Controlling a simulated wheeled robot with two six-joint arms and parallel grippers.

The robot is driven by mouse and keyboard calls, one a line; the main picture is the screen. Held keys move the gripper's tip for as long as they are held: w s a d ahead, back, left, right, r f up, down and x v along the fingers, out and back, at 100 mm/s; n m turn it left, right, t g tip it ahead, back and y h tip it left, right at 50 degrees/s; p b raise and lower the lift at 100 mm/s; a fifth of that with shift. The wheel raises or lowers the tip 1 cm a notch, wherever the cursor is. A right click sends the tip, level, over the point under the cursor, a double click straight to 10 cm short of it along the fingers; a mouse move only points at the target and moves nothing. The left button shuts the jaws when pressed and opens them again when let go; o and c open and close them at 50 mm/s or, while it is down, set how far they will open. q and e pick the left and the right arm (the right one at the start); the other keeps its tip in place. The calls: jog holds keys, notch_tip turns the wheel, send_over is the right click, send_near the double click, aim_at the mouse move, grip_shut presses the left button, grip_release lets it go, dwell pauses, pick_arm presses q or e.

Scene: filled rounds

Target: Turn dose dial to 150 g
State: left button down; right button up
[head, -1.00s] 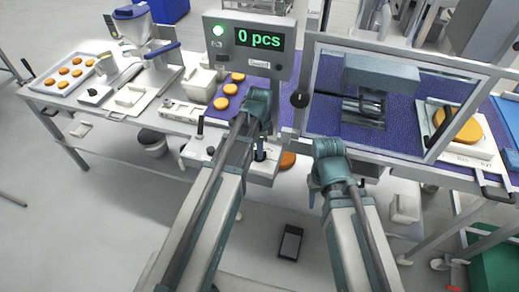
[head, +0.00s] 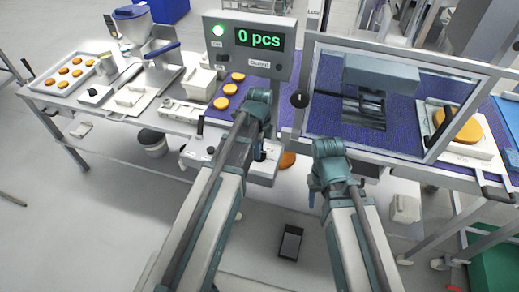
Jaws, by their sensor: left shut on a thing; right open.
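My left gripper (head: 260,148) reaches down over the front of the pale control box (head: 228,165), under the wrist of my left arm. It is shut on a small dark knob there, which I take for the dose dial. The arm and gripper mostly hide the knob, so its scale and setting cannot be read. My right gripper (head: 328,168) is open and holds nothing. It is in front of the guarded station, and its fingers are hard to make out.
A clear framed guard (head: 395,95) stands at the right. Orange rounds (head: 229,89) lie on the purple belt, more on a tray (head: 70,73) at far left. A pedal (head: 290,242) is on the floor.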

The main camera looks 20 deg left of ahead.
pick_arm(q)
jog(key=c, duration=0.7)
grip_release()
jog(key=shift+r, duration=0.1)
notch_tip(320, 180, up, 14)
jog(key=p, duration=1.4)
jog(key=shift+f, duration=0.2)
